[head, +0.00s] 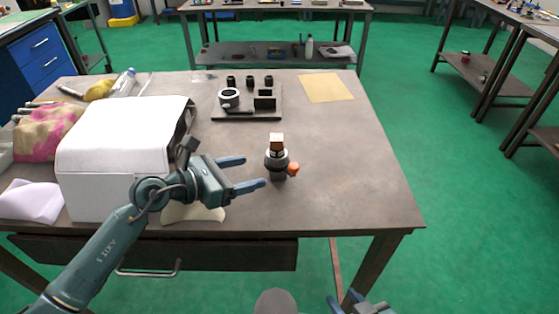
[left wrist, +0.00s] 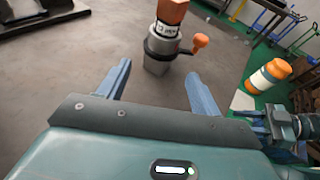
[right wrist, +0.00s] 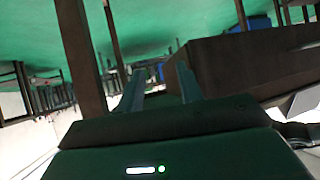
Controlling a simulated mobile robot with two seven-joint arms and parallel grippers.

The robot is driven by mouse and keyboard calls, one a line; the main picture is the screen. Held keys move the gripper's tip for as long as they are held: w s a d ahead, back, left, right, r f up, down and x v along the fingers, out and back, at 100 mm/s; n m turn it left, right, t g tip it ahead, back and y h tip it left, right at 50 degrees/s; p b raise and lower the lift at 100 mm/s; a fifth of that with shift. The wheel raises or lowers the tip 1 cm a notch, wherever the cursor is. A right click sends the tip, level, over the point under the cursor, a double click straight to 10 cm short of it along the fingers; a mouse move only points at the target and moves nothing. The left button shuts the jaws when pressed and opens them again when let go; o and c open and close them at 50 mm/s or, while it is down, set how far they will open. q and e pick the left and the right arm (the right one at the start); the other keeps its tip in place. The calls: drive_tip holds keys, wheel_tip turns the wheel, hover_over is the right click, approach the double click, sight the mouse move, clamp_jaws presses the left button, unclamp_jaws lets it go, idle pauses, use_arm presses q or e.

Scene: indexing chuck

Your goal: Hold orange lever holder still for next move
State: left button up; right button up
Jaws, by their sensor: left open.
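The lever holder (head: 278,163) stands upright on the table, a dark and silver round body with an orange lever knob (head: 293,169) on its right side. My right gripper (right wrist: 160,70) is open and empty, low beside the table's front edge.
A dark fixture plate (head: 225,115) with a ring, posts and blocks lies behind the holder. A white box-like cover (head: 120,150) stands left, near my left arm. A tan sheet (head: 326,88) lies at the back right. The table right of the holder is clear.

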sight(272, 166)
use_arm(q)
drive_tip(key=b+x, duration=0.2)
drive_tip(key=x, duration=0.6)
drive_tip(key=shift+a, duration=0.1)
drive_tip(key=shift+c, duration=0.4)
drive_tip(key=c, duration=1)
drive_tip(key=shift+c, duration=0.2)
idle(0.4)
